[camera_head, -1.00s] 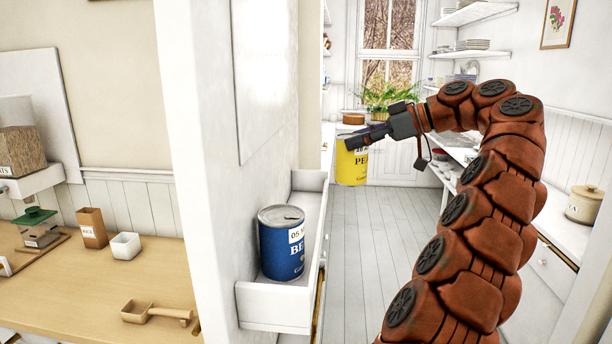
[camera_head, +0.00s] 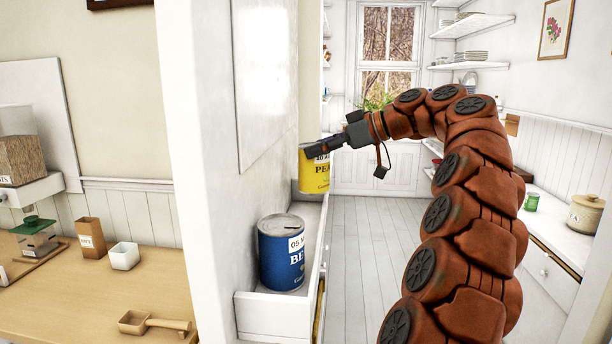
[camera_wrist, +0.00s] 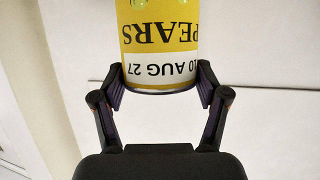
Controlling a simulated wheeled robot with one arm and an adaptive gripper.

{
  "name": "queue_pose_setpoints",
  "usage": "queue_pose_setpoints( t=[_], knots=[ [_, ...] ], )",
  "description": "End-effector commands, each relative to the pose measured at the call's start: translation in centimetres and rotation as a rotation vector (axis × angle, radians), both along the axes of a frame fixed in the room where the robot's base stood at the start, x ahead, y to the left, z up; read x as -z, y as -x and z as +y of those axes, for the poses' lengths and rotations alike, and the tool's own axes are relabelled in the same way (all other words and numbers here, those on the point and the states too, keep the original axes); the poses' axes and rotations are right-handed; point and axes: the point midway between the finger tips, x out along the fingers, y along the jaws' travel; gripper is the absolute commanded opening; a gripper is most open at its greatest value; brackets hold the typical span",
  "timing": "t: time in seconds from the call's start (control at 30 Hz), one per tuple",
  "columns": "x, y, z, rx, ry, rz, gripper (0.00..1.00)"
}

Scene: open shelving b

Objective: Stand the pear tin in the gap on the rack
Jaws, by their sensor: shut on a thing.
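The yellow pear tin (camera_head: 314,176) is held upright in my gripper (camera_head: 322,150), above the far end of the white rack. In the wrist view the tin (camera_wrist: 160,45) shows its "PEARS" label and a date strip upside down, with my gripper's fingers (camera_wrist: 160,88) closed on both sides of it. The white rack (camera_head: 262,313) is a narrow tray against the wall. A blue tin (camera_head: 281,256) stands in its near part. The rack floor behind the blue tin is partly visible and looks bare. Whether the pear tin touches the rack cannot be told.
The white wall (camera_head: 235,150) rises close along the rack's left side. A wooden counter (camera_head: 75,290) with a scoop (camera_head: 150,323) and small containers lies left of the wall. Open floor (camera_head: 375,240) lies right of the rack, with a white counter (camera_head: 565,240) farther right.

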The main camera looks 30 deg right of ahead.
Motion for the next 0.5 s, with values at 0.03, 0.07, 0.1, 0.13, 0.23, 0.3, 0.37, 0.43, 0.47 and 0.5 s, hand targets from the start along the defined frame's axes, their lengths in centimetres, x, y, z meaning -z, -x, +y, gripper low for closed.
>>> queue_pose_setpoints(
  t=[0.03, 0.07, 0.1, 0.13, 0.23, 0.3, 0.37, 0.43, 0.47, 0.5],
  knots=[
    [-0.4, -0.4, 0.6, 0.001, -0.001, -0.003, 0.17],
    [-0.4, -0.7, 0.9, 0.000, -0.002, -0.003, 0.17],
    [-0.4, -1.1, 1.4, -0.001, -0.003, -0.001, 0.17],
    [-0.3, -1.4, 1.8, -0.003, -0.002, -0.001, 0.17],
    [0.1, -1.8, 2.1, 0.003, -0.001, -0.003, 0.17],
    [0.8, -1.7, 2.1, 0.003, -0.003, -0.003, 0.17],
    [1.3, -1.7, 2.1, 0.001, -0.002, -0.002, 0.17],
    [1.8, -1.7, 2.1, 0.001, -0.001, -0.003, 0.17],
    [2.1, -1.7, 2.1, 0.001, -0.002, -0.002, 0.17],
    [2.4, -1.8, 2.1, 0.002, -0.003, -0.002, 0.17]
  ],
)
